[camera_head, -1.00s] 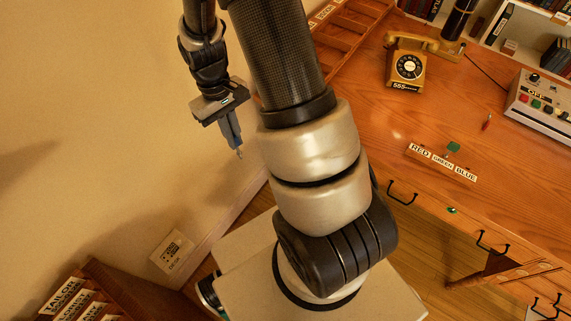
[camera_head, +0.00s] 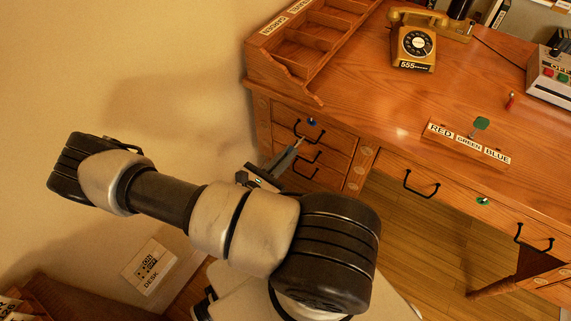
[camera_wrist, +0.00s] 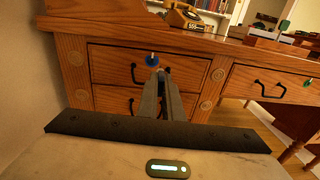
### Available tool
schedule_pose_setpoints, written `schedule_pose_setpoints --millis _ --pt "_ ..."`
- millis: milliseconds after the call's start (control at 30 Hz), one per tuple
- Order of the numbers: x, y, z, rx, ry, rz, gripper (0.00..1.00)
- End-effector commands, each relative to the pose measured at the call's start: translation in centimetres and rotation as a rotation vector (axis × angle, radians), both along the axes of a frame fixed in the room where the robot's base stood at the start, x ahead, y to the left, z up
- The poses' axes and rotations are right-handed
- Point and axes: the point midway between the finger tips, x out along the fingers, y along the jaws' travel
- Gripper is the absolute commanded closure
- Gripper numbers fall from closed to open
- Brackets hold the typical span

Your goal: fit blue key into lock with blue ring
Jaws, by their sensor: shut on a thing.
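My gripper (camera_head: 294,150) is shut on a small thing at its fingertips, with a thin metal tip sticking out. This looks like the blue key, but its blue part is hidden between the fingers. In the wrist view the gripper (camera_wrist: 161,73) points at the desk's left drawers. The lock with the blue ring (camera_head: 312,121) is on the upper left drawer, above the handle. The blue ring (camera_wrist: 152,60) is slightly left of and above the fingertips in the wrist view. The held tip is apart from the lock in the head view.
A key rack labelled RED, GREEN, BLUE (camera_head: 467,145) stands on the desk with a green key (camera_head: 482,123). A red object (camera_head: 511,100) and a telephone (camera_head: 414,45) are behind. A green-ringed lock (camera_head: 483,201) is on the middle drawer. Black drawer handles (camera_head: 309,132) protrude near my gripper.

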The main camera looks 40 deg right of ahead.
Motion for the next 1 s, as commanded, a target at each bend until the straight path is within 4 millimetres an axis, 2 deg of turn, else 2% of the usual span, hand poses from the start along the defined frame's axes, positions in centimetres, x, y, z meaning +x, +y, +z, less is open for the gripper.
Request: schedule_pose_setpoints --millis 33,100,567,1000 --pt "0.3 0.0 -0.8 -0.019 -0.002 0.036 1.0" --pt "0.7 0.1 -1.1 -0.032 -0.011 0.066 1.0" --pt "0.8 0.3 -0.9 -0.033 -0.015 0.079 1.0" --pt "2.1 -3.2 -1.0 -0.032 -0.016 0.076 1.0"
